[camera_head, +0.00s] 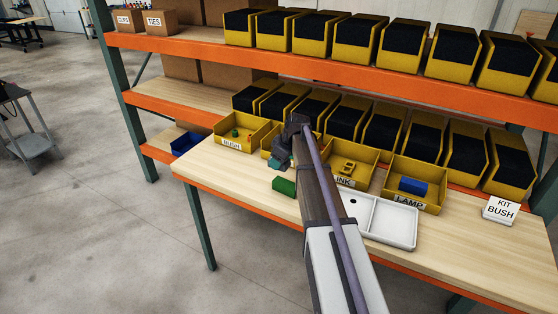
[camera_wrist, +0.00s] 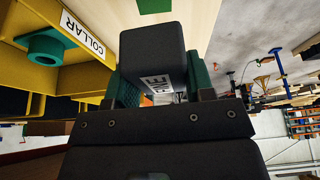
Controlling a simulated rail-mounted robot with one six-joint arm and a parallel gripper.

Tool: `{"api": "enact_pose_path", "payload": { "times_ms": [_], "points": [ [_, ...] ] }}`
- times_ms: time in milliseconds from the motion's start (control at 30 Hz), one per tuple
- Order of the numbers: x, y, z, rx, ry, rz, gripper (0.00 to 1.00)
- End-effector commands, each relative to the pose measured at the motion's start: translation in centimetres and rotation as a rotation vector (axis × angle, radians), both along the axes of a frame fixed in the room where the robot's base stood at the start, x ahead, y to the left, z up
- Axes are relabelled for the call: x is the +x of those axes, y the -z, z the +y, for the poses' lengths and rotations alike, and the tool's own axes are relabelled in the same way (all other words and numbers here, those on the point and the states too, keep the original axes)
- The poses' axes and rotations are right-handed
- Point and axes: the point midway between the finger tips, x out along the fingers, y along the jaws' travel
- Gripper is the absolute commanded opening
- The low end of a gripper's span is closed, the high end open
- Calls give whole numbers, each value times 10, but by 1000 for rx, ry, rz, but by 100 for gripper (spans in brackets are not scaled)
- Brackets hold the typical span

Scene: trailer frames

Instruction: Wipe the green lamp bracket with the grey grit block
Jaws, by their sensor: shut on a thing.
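The green lamp bracket (camera_head: 284,187) appears as a plain green block on the tabletop, below and slightly right of my gripper (camera_head: 277,162) in the head view. Part of a green piece (camera_wrist: 155,5) also shows at the top edge of the wrist view, apart from the grit block. The dark grey grit block (camera_wrist: 150,50) is held between the teal finger pads of my gripper (camera_wrist: 163,85). Its white label is partly hidden and seems to end in "INE". In the head view the block is too small and dark to make out clearly.
Yellow bins stand along the table: bush (camera_head: 236,143), collar (camera_wrist: 70,60) with a teal ring, link (camera_head: 345,180) and lamp (camera_head: 412,203) with a blue piece. A white divided tray (camera_head: 392,224) lies right of my arm. A kit card (camera_head: 500,210) stands far right.

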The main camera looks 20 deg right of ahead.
Motion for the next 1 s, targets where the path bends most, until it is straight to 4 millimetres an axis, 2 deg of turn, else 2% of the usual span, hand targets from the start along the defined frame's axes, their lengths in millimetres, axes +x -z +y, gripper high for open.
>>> {"api": "enact_pose_path", "payload": {
  "times_ms": [267, 533, 1000],
  "points": [
    [0, -1, 0, 0, 0, 0, 30],
    [0, -32, 0, 0, 0, 0, 30],
    [0, -29, 0, 0, 0, 0, 30]
  ]
}}
